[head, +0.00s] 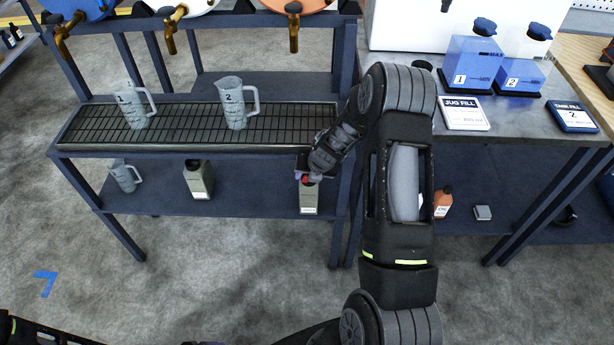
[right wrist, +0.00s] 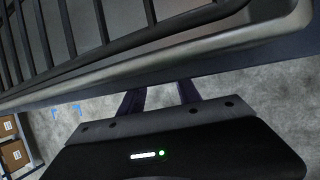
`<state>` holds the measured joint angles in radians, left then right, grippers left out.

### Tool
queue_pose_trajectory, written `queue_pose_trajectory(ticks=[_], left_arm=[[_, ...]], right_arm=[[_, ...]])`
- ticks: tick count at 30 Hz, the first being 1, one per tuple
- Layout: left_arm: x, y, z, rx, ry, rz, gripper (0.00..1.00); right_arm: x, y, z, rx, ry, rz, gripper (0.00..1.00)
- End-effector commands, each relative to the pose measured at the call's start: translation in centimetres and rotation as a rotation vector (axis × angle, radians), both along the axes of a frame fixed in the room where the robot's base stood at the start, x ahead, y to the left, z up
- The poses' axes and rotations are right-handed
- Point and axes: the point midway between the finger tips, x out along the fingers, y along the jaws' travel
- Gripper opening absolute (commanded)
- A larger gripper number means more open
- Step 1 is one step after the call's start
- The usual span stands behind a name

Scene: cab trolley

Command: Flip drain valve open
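A small red part (head: 306,180) shows at the tip of my right arm, just below the front edge of the grated drip tray (head: 70,135), near its right end. It may be the drain valve's handle or a bottle cap; I cannot tell which. My right gripper (head: 308,175) is beside it, partly hidden by its own wrist. In the right wrist view its two dark fingers (right wrist: 160,94) stand apart and reach toward the tray's rim, which hides their tips. No valve shows between them. My left gripper is out of view.
Jugs 1 (head: 133,105) and 2 (head: 236,103) stand on the tray's grate. A pale bottle (head: 309,200) stands on the lower shelf below my right gripper. Another bottle (head: 198,180) and a jug (head: 124,176) are further left. Brass taps hang above the tray.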

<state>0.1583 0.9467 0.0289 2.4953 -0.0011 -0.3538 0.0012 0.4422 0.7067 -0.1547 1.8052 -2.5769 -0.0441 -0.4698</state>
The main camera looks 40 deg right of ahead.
Motion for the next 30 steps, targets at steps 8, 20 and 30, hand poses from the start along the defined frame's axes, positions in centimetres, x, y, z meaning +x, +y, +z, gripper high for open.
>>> queue_pose_trajectory(ticks=[8,20,30], left_arm=[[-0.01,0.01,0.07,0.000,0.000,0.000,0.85],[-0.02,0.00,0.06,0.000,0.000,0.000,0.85],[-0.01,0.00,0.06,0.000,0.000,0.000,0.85]], right_arm=[[0.67,-0.05,-1.28,0.001,-0.001,0.000,0.40],[0.63,-0.07,-1.24,0.000,0.000,-0.001,0.20],[0.62,-0.07,-1.23,0.000,0.000,-0.001,0.00]])
